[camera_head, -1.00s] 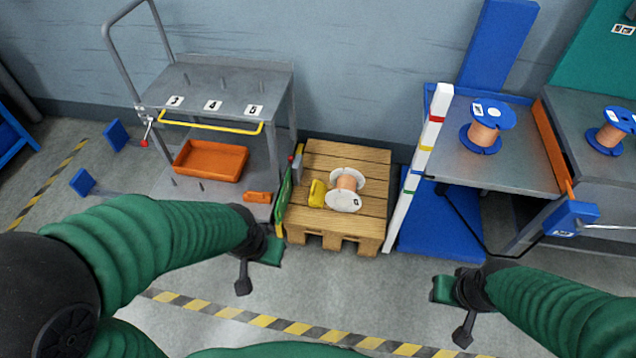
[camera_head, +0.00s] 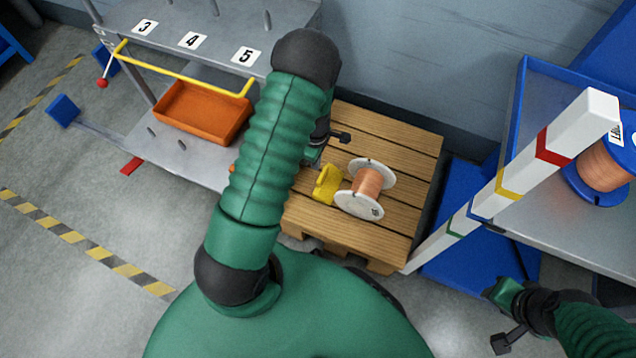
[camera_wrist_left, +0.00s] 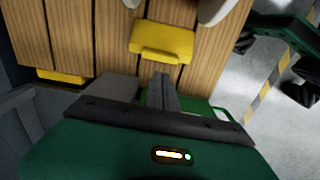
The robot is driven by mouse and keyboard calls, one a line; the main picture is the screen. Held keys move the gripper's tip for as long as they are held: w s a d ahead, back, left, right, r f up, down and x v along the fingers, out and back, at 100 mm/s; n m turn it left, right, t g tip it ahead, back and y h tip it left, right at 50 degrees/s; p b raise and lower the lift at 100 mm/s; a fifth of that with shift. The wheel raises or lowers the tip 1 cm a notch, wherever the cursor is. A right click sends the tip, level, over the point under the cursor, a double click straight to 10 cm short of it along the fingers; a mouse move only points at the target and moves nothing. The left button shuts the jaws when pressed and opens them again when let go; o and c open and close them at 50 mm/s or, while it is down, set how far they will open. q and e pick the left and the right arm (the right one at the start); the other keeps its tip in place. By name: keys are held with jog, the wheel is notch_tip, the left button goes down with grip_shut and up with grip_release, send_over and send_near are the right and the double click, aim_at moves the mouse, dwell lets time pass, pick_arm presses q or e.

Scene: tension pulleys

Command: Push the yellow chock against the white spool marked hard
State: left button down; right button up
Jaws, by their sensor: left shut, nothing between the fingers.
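The yellow chock (camera_head: 327,184) lies on the wooden pallet (camera_head: 395,127), just left of the white spool (camera_head: 361,202) wound with copper wire. A narrow gap shows between chock and spool. My left gripper (camera_head: 312,155) is over the pallet behind and left of the chock, partly hidden by my arm. In the left wrist view the shut, empty fingers (camera_wrist_left: 163,80) point at the chock (camera_wrist_left: 161,40), close to its near side; contact cannot be told. The spool's white flanges (camera_wrist_left: 214,8) show at the top edge.
A grey cart (camera_head: 185,38) with an orange tray (camera_head: 203,110) stands left of the pallet. A white post with coloured bands (camera_head: 520,170) and a metal table with a blue-flanged spool (camera_head: 603,168) stand right. Another yellow piece (camera_wrist_left: 62,76) shows at the pallet's edge.

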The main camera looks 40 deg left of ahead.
pick_arm(q)
notch_tip(320, 180, down, 10)
jog(key=b, duration=0.5)
jog(key=shift+s+a+b, duration=0.1)
jog(key=shift+s+b, duration=0.05)
jog(key=shift+b, duration=0.25)
jog(key=d+p, duration=0.1)
jog(key=w+d+p, duration=0.1)
jog(key=d, duration=0.1)
jog(key=d+p, duration=0.2)
jog(key=shift+w+d+r, duration=0.1)
jog(key=shift+w+r, duration=0.15)
jog(key=shift+w, duration=0.05)
jog(key=shift+w+d+f, duration=0.1)
jog(key=shift+d, duration=0.2)
jog(key=shift+d+f, duration=0.1)
jog(key=shift+f, duration=0.05)
